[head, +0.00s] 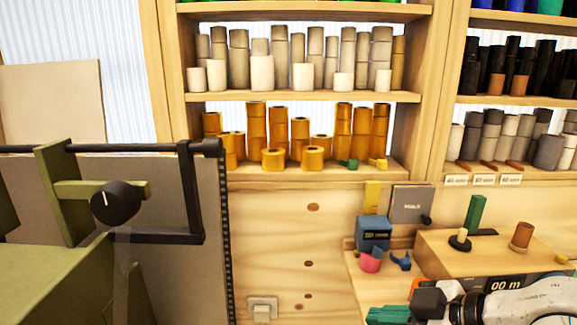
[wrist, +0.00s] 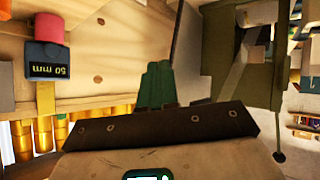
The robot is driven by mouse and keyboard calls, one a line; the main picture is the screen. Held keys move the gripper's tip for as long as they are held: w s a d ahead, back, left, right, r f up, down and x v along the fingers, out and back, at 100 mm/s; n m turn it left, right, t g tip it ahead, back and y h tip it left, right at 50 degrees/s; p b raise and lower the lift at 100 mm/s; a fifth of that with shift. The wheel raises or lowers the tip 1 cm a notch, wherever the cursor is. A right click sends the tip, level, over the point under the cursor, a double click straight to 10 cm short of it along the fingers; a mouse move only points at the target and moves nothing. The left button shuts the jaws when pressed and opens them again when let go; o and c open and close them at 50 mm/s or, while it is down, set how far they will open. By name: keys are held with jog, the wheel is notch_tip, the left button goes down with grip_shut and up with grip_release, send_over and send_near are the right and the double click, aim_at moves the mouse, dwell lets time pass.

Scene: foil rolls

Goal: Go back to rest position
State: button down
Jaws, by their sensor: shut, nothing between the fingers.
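My gripper (head: 388,314) shows at the bottom right edge of the head view, its green fingers pointing left and the white and black arm behind it. In the wrist view the green fingers (wrist: 158,84) are together, with nothing seen between them. The gripper is in front of the wooden bench and clear of the foil rolls. Yellow foil rolls (head: 257,127) stand on the lower shelf, and pale rolls (head: 262,72) stand on the shelf above.
A blue box (head: 373,232) and a pink roll (head: 371,262) stand on the bench by a wooden block (head: 440,257). A brown roll (head: 521,236) stands on the block. A green machine with a black frame (head: 190,190) takes up the left.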

jog(key=s+d+f+m+g+h, duration=0.15)
jog(key=s+f+m, duration=0.25)
jog(key=f, duration=0.5)
jog(key=s+d+f+m+h, duration=0.2)
jog(key=s+d+f+m, duration=0.15)
jog(key=f, duration=0.65)
jog(key=s+d+f+m+g+h, duration=0.2)
jog(key=s+d+f, duration=0.2)
jog(key=s, duration=0.5)
jog(key=s+d+f+m+g+h, duration=0.3)
jog(key=s+d+f, duration=0.1)
jog(key=s+f, duration=0.4)
jog(key=shift+s+d+f, duration=0.2)
jog(key=shift+s+f, duration=0.15)
jog(key=shift+s, duration=0.75)
